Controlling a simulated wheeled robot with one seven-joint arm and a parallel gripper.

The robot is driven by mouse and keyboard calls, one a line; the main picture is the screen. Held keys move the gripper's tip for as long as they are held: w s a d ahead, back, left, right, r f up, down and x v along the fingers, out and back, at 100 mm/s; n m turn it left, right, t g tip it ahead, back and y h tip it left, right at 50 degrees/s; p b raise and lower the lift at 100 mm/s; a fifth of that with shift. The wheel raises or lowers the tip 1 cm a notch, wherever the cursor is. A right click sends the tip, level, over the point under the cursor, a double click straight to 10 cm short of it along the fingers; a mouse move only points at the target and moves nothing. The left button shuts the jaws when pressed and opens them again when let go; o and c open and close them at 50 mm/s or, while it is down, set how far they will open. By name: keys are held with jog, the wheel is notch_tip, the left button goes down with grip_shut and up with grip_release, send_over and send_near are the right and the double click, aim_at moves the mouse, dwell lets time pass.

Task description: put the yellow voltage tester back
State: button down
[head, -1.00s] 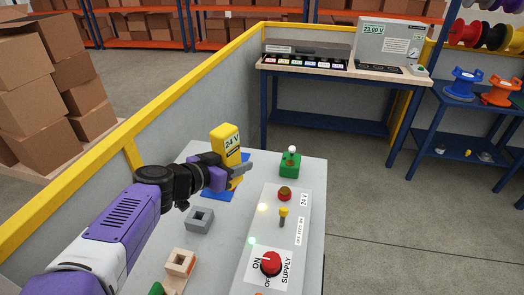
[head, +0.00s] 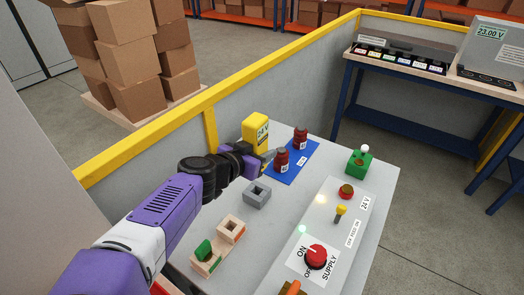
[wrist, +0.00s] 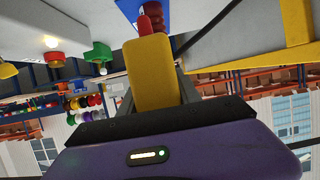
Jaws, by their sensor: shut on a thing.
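In the wrist view the tester (wrist: 152,78) fills the middle between the fingers, with a red tip pointing away. A grey square block with a square opening (head: 257,196) stands on the bench, nearer the camera than the tester and apart from it. The tester's lower end is hidden by my gripper in the head view.
Two dark red bottle-like parts (head: 300,138) stand on a blue mat (head: 305,162) just right of my gripper. A wooden block with a green piece (head: 219,245) is at the front left. A supply panel with a red knob (head: 316,256) and a green block (head: 360,163) are on the right.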

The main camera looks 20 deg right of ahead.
jog(key=shift+r+p, duration=0.15)
jog(key=shift+p, duration=0.25)
jog(key=shift+f+b, duration=0.9)
jog(key=shift+f, duration=1.5)
jog(key=shift+f+b, duration=0.6)
jog(key=shift+f, duration=1.6)
jog(key=c, duration=0.8)
grip_release()
jog(key=shift+o, duration=0.2)
